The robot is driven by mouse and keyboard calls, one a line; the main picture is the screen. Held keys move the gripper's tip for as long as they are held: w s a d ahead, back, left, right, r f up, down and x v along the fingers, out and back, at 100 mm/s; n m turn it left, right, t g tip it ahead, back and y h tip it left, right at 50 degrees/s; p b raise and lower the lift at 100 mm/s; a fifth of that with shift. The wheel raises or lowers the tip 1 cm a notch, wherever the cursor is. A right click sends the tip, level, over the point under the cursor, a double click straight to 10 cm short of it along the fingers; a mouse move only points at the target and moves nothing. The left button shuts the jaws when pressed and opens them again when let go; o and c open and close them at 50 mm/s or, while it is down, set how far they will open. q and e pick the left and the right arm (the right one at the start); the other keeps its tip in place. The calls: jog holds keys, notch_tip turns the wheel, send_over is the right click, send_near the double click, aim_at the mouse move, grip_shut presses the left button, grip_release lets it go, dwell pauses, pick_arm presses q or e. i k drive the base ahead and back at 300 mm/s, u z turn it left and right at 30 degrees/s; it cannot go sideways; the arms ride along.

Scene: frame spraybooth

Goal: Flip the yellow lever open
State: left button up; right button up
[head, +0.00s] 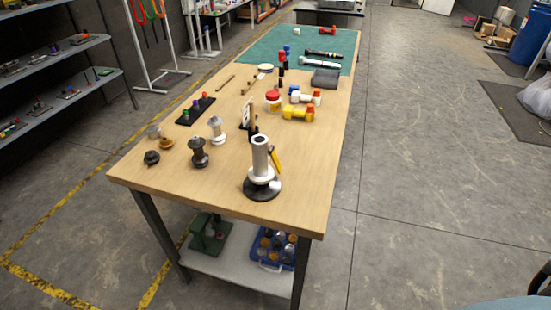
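A yellow lever (275,160) slants beside a silver upright cylinder (260,157) near the front right of the wooden table. The cylinder stands on a white collar and a round black base (262,190). The lever's lower part is close to the cylinder, and its joint is partly hidden, so I cannot tell its exact position. A yellow fitting with a red end (298,113) lies farther back on the table. Neither of my grippers is in view.
The long wooden table (185,178) also holds dark and silver fittings (199,153), a black tray with coloured pegs (195,109) and a red-topped jar (273,99). A green mat (270,48) covers its far part. Shelves (60,60) stand left. The floor right (430,170) is open.

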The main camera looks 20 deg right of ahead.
aim_at(271, 150)
jog(key=u, duration=1.55)
jog(key=i, duration=0.65)
jog(key=z, duration=2.45)
